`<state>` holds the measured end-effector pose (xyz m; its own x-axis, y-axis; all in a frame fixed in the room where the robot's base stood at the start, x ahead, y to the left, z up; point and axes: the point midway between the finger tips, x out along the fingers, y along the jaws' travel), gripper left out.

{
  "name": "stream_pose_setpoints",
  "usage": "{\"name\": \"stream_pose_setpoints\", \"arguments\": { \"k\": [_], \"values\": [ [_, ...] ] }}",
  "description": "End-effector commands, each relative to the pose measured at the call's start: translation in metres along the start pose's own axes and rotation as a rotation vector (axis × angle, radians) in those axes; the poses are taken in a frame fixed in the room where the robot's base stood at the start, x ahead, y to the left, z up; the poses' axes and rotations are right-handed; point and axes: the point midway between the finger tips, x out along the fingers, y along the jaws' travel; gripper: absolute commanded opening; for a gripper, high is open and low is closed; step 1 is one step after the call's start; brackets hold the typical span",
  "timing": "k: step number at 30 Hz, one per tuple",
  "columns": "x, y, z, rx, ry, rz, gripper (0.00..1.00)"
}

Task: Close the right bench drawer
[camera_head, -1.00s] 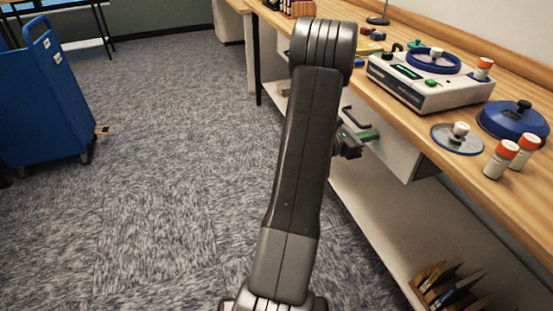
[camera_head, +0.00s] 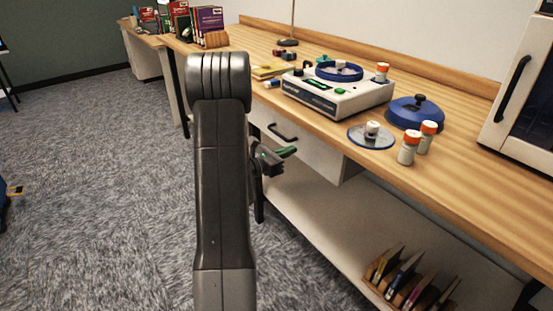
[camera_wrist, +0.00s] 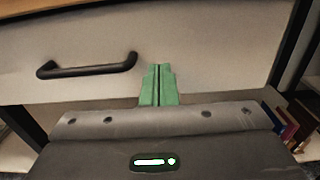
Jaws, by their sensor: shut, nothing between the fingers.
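The drawer (camera_head: 312,156) under the bench has a pale front with a black bar handle (camera_head: 283,133). Its front sits close under the bench's front edge; I cannot tell whether a small gap remains. In the wrist view the drawer front (camera_wrist: 205,50) fills the upper part, with the handle (camera_wrist: 87,65) at the left. My gripper (camera_head: 285,153) has green fingers, pressed together and empty. In the wrist view my gripper (camera_wrist: 158,68) points at the lower drawer front, right of the handle. Whether the fingertips touch it is unclear. My arm hides part of the bench's left side.
The wooden benchtop (camera_head: 455,165) carries a white device (camera_head: 335,95), a blue lid (camera_head: 415,112) and orange-capped bottles (camera_head: 408,150). A lower shelf (camera_head: 330,215) holds a rack of thin items (camera_head: 410,280).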

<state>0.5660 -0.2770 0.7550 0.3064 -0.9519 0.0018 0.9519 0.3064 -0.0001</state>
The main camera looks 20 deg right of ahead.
Motion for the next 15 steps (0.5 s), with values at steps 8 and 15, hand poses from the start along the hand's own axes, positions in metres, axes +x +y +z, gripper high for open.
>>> {"name": "stream_pose_setpoints", "arguments": {
  "k": [8,15],
  "values": [
    [-0.061,0.002,0.0,-0.004,0.002,0.006,0.0],
    [-0.093,0.001,-0.001,-0.004,0.002,0.003,0.0]
  ]
}}
